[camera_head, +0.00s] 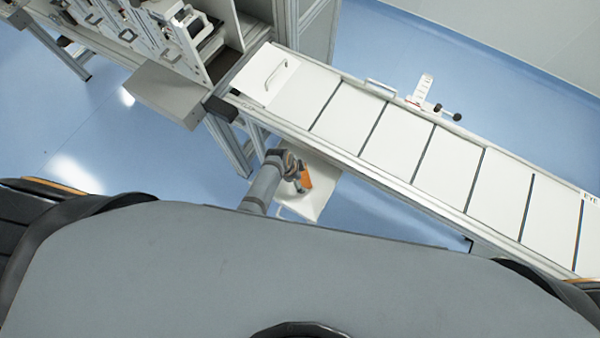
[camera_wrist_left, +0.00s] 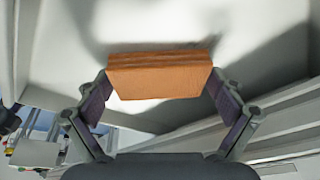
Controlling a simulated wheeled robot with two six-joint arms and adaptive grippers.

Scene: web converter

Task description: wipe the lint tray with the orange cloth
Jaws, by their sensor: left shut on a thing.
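The orange cloth (camera_wrist_left: 160,77) is a folded block held between the two fingers of my left gripper (camera_wrist_left: 160,92). In the head view a small part of the cloth (camera_head: 305,178) shows beside my left gripper (camera_head: 296,181). The lint tray appears to be the pale tray (camera_head: 318,200) under the conveyor's near side, with my left gripper over it. In the left wrist view a pale surface (camera_wrist_left: 210,30) lies behind the cloth; I cannot tell whether the cloth touches it. My right gripper does not show.
A long conveyor with white panels (camera_head: 400,143) runs from upper left to lower right, above and beside the tray. A machine frame with a grey box (camera_head: 165,95) stands at the upper left. Blue floor (camera_head: 130,150) is clear to the left.

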